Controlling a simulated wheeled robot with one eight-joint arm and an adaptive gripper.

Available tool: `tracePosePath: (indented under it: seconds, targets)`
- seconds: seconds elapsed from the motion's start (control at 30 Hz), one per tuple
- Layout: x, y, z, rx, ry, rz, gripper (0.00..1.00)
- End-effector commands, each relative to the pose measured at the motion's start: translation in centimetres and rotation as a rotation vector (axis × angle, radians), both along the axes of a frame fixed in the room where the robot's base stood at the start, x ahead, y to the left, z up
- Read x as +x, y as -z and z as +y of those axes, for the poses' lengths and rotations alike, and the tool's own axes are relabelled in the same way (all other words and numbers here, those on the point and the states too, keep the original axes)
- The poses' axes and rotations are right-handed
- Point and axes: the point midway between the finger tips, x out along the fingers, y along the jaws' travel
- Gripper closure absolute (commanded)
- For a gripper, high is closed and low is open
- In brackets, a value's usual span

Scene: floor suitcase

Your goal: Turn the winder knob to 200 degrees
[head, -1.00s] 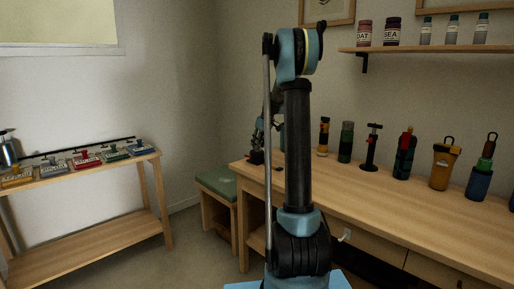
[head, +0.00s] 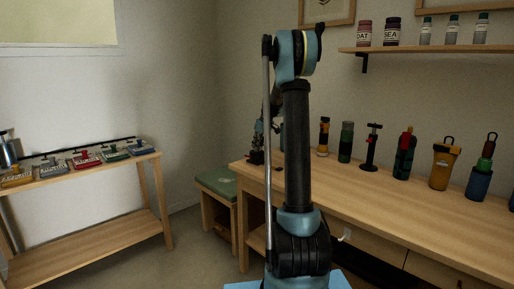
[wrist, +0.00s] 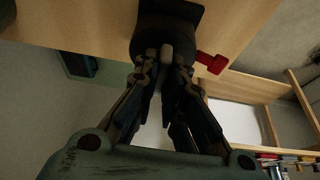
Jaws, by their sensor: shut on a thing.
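In the wrist view, a small grey knob (wrist: 167,54) sits between the fingertips of my gripper (wrist: 165,68). The fingers are shut on it from both sides and hide part of it. A black body (wrist: 170,17) is directly behind the knob, at the edge of the wooden bench. I cannot read any mark or angle on the knob. In the head view, a dark shape stands at the left end of the bench (head: 400,205). My own arm covers much of that area, so the knob cannot be made out there.
A red piece (wrist: 211,63) sticks out close to the right of the fingers in the wrist view. Several bottles and tools stand along the bench. A green-topped stool (head: 222,187) is beside it. A low rack (head: 95,172) with coloured items stands left, with open floor between.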

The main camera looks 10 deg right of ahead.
Motion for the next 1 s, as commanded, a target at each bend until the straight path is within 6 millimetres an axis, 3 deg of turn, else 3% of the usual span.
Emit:
tracePosePath:
  seconds: [0.27, 1.0]
  targets:
    - [-0.06, 0.07, 0.2, -0.001, 0.113, 0.0, 1.0]
    - [-0.11, 0.08, 0.58, -0.001, 0.711, 0.0, 1.0]
